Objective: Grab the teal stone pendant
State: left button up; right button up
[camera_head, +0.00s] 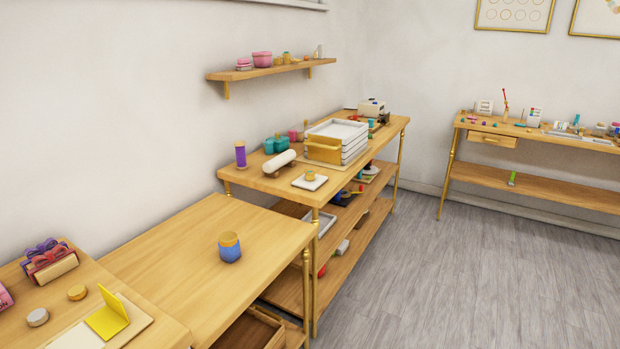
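I cannot make out a teal stone pendant for certain. A teal container (276,144) stands at the back of the middle bench, near the wall. A small upright teal item (576,119) stands on the far table among several tiny coloured pieces, too small to identify. Neither of my grippers is in view.
A blue jar with a gold lid (229,247) stands on the otherwise bare near table (170,245). White stacked trays (340,138) and a white roll (279,161) are on the middle bench. The far table (490,124) is at the right. The grey floor (450,280) is clear.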

aim_at(310, 176)
jog(key=i+l, duration=0.25)
jog(key=i, duration=0.2)
jog(key=i+l, duration=0.25)
jog(key=i, duration=0.2)
jog(key=i+l, duration=0.25)
jog(key=i, duration=0.2)
jog(key=j+u, duration=0.05)
